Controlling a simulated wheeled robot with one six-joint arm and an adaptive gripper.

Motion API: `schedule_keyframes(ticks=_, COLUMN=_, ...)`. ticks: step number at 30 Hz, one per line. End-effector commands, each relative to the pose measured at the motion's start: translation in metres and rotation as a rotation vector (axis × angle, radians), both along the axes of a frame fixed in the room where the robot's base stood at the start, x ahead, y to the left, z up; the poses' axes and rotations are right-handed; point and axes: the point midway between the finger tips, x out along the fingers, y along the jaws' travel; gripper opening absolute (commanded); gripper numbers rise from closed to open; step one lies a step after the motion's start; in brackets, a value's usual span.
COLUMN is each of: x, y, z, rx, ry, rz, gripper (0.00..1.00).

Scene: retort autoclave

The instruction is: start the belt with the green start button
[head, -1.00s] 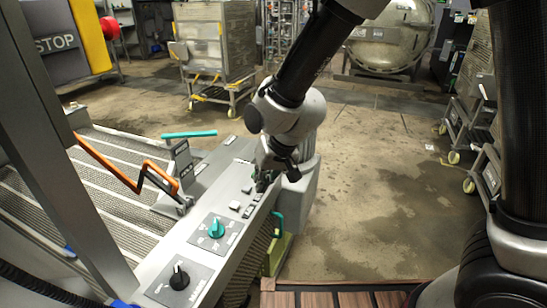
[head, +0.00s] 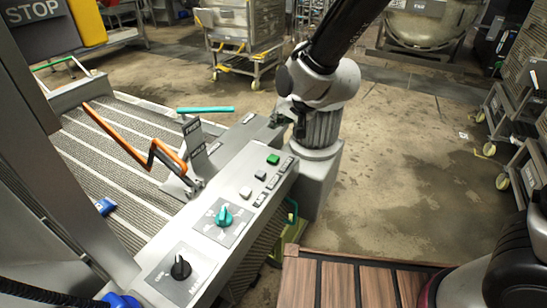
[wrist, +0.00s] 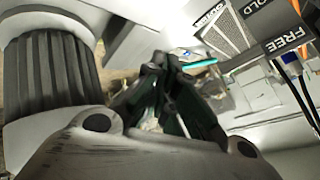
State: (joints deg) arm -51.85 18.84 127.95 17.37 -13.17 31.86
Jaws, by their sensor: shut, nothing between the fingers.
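The green start button (head: 273,158) is in plain sight on the sloping grey control panel (head: 232,182), at the far end of its row of buttons. My gripper (head: 300,131) is shut and empty. In the head view it hangs past the green button, up and to the right, apart from it. In the wrist view my dark fingers (wrist: 155,75) are together, and the green button cannot be made out there. The ribbed grey belt (head: 110,165) lies left of the panel. I cannot tell whether it is running.
Several grey and white buttons, a teal knob (head: 223,217) and a black knob (head: 180,267) share the panel. An orange bent lever (head: 135,150) rises at the belt's edge, by plates marked HOLD (wrist: 256,5) and FREE (wrist: 290,42). Open floor (head: 400,170) lies to the right.

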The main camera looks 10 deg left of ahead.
Motion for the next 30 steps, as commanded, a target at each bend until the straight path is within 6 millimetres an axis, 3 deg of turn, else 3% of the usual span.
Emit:
schedule_keyframes(ticks=18, x=-0.001, y=-0.001, z=-0.074, rx=-0.004, ry=0.002, rz=0.001, gripper=0.0)
schedule_keyframes(ticks=30, x=0.0, y=0.0, z=-0.087, rx=-0.002, ry=0.001, rz=0.001, gripper=0.0)
